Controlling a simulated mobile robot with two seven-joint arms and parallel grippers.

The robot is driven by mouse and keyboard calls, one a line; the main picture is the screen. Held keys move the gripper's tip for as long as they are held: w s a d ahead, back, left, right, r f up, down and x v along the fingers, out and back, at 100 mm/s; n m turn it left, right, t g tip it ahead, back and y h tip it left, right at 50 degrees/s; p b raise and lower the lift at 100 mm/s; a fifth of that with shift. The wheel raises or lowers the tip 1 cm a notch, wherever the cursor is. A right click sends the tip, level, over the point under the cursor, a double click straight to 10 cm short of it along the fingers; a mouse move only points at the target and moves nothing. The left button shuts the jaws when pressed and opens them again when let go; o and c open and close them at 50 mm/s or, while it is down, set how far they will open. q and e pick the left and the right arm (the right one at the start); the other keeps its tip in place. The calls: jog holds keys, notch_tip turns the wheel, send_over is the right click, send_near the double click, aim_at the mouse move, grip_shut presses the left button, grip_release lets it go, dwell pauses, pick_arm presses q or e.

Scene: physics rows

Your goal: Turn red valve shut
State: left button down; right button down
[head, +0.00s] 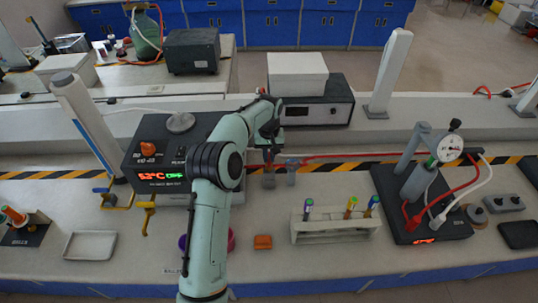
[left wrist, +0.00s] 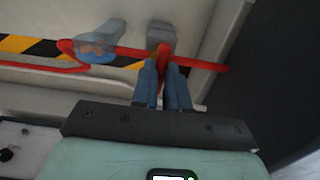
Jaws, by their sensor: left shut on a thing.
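The red valve (left wrist: 163,66) shows in the left wrist view as a narrow red part below a grey block, between my finger pads. My left gripper (left wrist: 164,88) is shut on it, and the fingers hide much of its shape. In the head view my left gripper (head: 268,158) reaches down at the bench's back strip, and the arm and fingers hide the valve there. A blue-grey fitting (head: 292,169) stands just right of the gripper. It also shows in the left wrist view (left wrist: 97,48). My right gripper is not in view.
A dark box with a lit display (head: 153,182) stands left of my arm. Yellow taps (head: 148,212) are in front of it. A white tube rack (head: 335,228) stands right of the gripper, with a gauge stand (head: 415,190) beyond. An orange block (head: 263,242) lies in front.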

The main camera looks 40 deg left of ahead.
aim_at(269, 157)
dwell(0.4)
pick_arm(q)
jog(key=c, duration=1.1)
grip_release()
jog(key=shift+c, duration=0.2)
notch_tip(269, 157, up, 13)
jog(key=shift+r, duration=0.2)
